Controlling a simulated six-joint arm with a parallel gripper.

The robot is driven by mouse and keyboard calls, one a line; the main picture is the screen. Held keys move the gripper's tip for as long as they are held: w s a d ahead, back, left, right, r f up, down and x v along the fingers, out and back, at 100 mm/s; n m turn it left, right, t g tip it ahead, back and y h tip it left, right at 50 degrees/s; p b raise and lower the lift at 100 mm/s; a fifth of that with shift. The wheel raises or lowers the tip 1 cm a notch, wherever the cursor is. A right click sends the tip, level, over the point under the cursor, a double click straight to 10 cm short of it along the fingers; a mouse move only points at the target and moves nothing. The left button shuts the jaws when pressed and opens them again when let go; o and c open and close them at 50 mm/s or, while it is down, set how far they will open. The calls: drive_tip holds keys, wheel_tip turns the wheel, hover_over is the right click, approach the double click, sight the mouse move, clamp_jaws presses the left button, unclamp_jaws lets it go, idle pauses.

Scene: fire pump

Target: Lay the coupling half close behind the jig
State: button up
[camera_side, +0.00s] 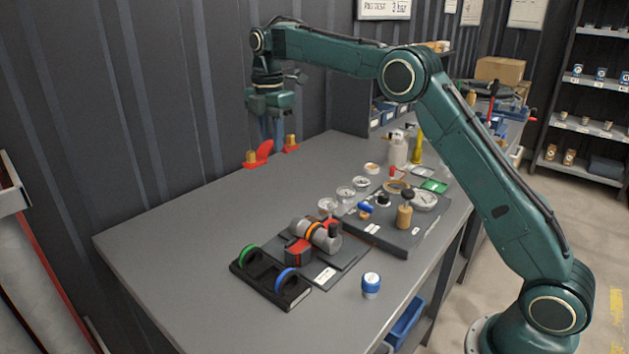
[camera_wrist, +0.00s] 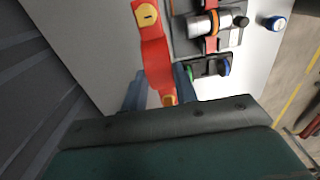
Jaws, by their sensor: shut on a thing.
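My gripper (camera_side: 269,128) points down at the far edge of the bench. Its fingers are shut on a red coupling half (camera_side: 265,150) with a brass-coloured piece at each end. In the wrist view, the coupling half (camera_wrist: 153,55) lies between the two blue-grey fingers (camera_wrist: 158,92). I cannot tell whether it touches the bench. The jig (camera_side: 297,251), with red blocks on a dark plate, stands nearer the front and holds a grey cylinder (camera_side: 318,233) with an orange band. The jig also shows in the wrist view (camera_wrist: 211,43), right of the coupling half.
A black holder (camera_side: 268,277) with green and blue rings sits left of the jig. A blue-capped pot (camera_side: 371,284) stands in front. Right of the jig is a dark board (camera_side: 385,236) with gauges and fittings. Bare bench top (camera_side: 190,235) lies at the left. A ribbed wall runs behind.

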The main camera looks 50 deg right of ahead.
drive_tip(key=shift+w, duration=0.1)
wheel_tip(320, 180, down, 16)
drive_tip(key=shift+r, duration=0.1)
idle(0.7)
drive_tip(key=shift+f, duration=2.15)
drive_tip(key=shift+f, duration=0.1)
drive_tip(key=o, duration=1.1)
drive_tip(key=shift+f, duration=0.1)
drive_tip(key=shift+r, duration=0.2)
